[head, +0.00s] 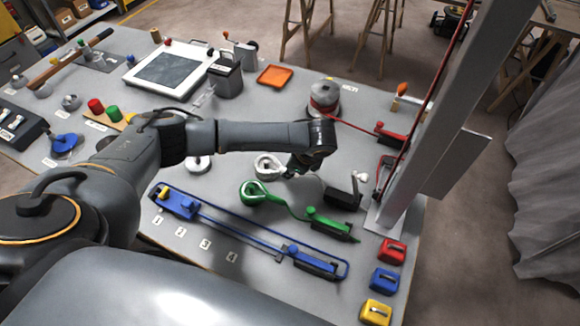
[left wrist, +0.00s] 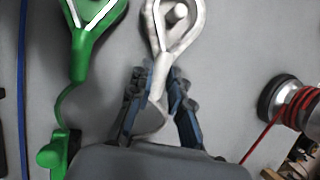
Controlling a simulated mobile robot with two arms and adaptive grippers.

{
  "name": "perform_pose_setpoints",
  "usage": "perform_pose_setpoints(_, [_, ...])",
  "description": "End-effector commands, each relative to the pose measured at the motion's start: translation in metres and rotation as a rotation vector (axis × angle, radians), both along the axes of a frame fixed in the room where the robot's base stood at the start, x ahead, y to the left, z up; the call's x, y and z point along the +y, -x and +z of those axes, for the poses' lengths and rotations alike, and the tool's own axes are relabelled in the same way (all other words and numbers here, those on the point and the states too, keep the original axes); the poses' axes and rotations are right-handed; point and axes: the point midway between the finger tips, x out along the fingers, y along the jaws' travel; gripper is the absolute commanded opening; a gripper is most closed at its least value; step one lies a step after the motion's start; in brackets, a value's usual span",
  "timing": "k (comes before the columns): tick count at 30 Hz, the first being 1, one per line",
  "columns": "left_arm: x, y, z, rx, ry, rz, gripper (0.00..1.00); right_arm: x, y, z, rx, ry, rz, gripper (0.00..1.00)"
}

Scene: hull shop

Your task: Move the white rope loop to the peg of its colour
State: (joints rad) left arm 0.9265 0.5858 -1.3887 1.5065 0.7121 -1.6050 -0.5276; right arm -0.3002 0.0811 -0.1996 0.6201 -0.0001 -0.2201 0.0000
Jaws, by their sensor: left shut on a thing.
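The white rope loop (head: 268,163) lies near the middle of the bench in the head view. In the left wrist view the white loop (left wrist: 152,25) surrounds a pale round peg top (left wrist: 180,14); I cannot tell how low it sits around the peg. My left gripper (head: 297,166) is at the loop's right end. In the left wrist view the fingers of my left gripper (left wrist: 157,82) are closed about the loop's narrow tail (left wrist: 157,84). My right gripper is not in view.
A green loop (head: 252,192) with a strap to a green block (head: 328,224) lies just in front. A blue strap (head: 245,235) runs along the front. A red-wound drum (head: 324,98) stands behind, and a tall grey post (head: 440,110) stands at right.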

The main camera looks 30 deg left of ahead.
Motion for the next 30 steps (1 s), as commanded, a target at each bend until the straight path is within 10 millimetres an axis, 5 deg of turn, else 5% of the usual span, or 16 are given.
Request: perform_pose_setpoints(30, [0.0004, -0.0004, -0.0059, -0.001, 0.0, 0.0, 0.0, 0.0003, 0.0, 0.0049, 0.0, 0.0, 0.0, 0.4])
